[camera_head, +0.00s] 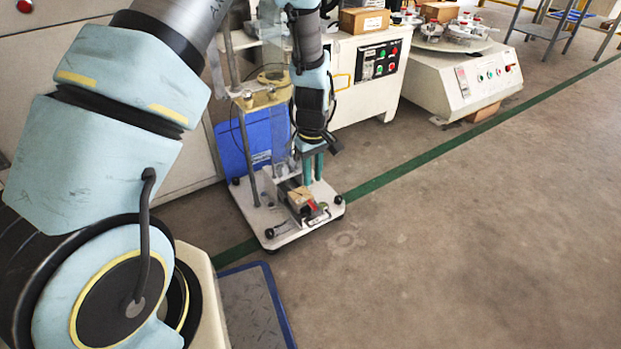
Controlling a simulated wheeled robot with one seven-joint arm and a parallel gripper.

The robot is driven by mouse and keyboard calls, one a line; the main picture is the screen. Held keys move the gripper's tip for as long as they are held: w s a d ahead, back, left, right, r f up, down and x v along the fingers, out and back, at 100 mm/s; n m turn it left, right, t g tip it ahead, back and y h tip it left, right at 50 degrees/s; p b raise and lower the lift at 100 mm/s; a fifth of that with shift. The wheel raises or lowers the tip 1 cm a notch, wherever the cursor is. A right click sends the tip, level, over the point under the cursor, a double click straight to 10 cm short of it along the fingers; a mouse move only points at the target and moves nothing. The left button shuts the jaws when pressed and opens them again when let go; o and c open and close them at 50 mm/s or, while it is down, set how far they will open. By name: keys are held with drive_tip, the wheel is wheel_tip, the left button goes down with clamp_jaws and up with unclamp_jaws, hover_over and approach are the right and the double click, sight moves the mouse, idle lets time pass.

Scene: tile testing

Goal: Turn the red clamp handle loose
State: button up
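The red clamp handle (311,206) is small in the head view, at the front of a metal fixture (296,197) that holds a tan block (299,196). The fixture sits on a white base plate (262,222) on the floor. My gripper (313,180) points down just above and behind the handle, apart from it as far as I can see. Its two teal fingers stand apart with a narrow gap, and nothing shows between them. The fine shape of the clamp is too small to tell.
Metal posts (249,160) rise from the base plate left of my gripper. A blue panel (262,138) stands behind. White machines (372,65) with buttons stand at the back. A blue-edged platform (255,305) lies in front. The floor at right is clear.

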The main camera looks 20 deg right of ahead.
sight(312, 204)
wheel_tip(312, 204, down, 10)
drive_tip(key=b, duration=0.7)
drive_tip(key=shift+r, duration=0.25)
drive_tip(key=shift+c, duration=0.3)
clamp_jaws()
